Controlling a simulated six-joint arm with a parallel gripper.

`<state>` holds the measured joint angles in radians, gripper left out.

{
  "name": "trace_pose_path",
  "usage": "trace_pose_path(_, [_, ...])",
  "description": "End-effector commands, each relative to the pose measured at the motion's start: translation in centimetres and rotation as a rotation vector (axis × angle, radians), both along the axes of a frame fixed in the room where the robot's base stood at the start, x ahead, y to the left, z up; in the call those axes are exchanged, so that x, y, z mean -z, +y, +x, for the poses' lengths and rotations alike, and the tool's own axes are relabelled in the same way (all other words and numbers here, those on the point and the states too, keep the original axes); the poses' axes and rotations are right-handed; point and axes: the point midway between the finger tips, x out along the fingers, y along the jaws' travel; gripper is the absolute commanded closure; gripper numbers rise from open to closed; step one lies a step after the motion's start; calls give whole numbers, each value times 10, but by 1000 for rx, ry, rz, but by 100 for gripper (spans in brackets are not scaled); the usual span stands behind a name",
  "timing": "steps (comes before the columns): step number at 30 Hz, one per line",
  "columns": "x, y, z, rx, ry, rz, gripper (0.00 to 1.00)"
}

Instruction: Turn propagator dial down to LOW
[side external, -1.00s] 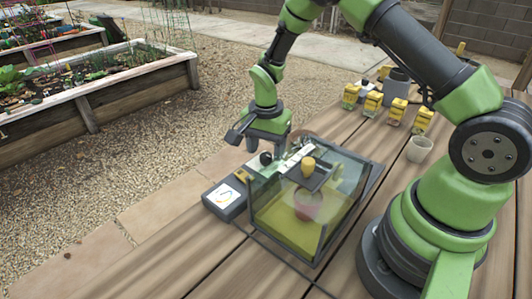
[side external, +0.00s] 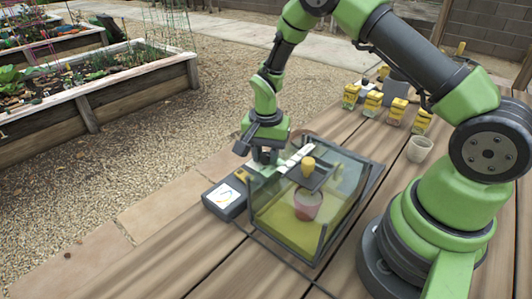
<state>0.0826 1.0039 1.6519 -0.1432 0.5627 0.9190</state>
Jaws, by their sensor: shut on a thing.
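The propagator (side external: 300,222) is a glass-sided box with a dark frame, standing on the wooden table. A pinkish pot (side external: 307,205) shows inside it. My gripper (side external: 265,160) points down at the propagator's back left corner, shut on the dark round dial knob. The fingers hide most of the knob, so its setting cannot be read. A dark box with a white marked panel (side external: 226,196) lies to the left of the propagator.
Several yellow-topped containers (side external: 372,103) and a pale cup (side external: 419,149) stand at the back right.

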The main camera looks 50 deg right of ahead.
Motion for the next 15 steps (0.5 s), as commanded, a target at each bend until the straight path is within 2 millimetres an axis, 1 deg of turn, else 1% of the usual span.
trace_pose_path(3, [0,0,0,-134,0,0,93])
trace_pose_path(6, [-1,0,0,-215,0,0,93])
trace_pose_path(9, [-1,0,0,-251,0,0,93])
trace_pose_path(15, [-1,0,0,-254,0,0,93])
